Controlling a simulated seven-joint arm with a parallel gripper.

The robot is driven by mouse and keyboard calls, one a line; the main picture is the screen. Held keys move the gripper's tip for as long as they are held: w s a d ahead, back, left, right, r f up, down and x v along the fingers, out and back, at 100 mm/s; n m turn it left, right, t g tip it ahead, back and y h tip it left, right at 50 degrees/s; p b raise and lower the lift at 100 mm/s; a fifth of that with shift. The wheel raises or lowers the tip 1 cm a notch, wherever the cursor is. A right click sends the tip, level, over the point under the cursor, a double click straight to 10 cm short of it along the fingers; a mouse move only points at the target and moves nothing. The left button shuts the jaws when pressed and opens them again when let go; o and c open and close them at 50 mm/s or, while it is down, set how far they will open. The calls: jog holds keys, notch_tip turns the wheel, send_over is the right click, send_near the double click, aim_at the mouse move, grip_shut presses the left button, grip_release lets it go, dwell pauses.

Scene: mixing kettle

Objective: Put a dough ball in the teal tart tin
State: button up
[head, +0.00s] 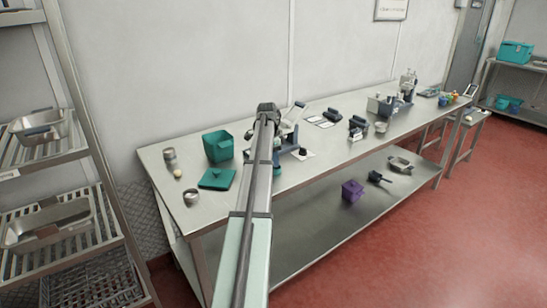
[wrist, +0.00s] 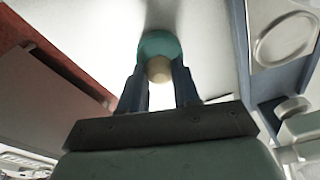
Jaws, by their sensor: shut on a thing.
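In the wrist view a pale dough ball (wrist: 159,70) sits between the two fingertips of my gripper (wrist: 158,78), which is shut on it. Just beyond it is a round teal thing (wrist: 155,43), which looks like the teal tart tin, on the pale metal surface. The ball overlaps its near edge in the picture; I cannot tell whether they touch. Another pale ball (head: 179,174) lies at the table's left end.
On the steel table (head: 330,165) a teal box (head: 218,148) and teal lid (head: 217,180) stand left of my arm. A small metal cup (head: 191,197) stands near the front edge. A white-and-blue device (head: 287,135) is close to my gripper. A rack (head: 45,190) stands left.

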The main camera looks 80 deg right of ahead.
jog(key=shift+f, duration=0.35)
dwell(0.8)
jog(key=o, duration=1.5)
jog(key=shift+r, duration=0.1)
jog(key=shift+r, duration=3.45)
jog(key=shift+o, duration=0.5)
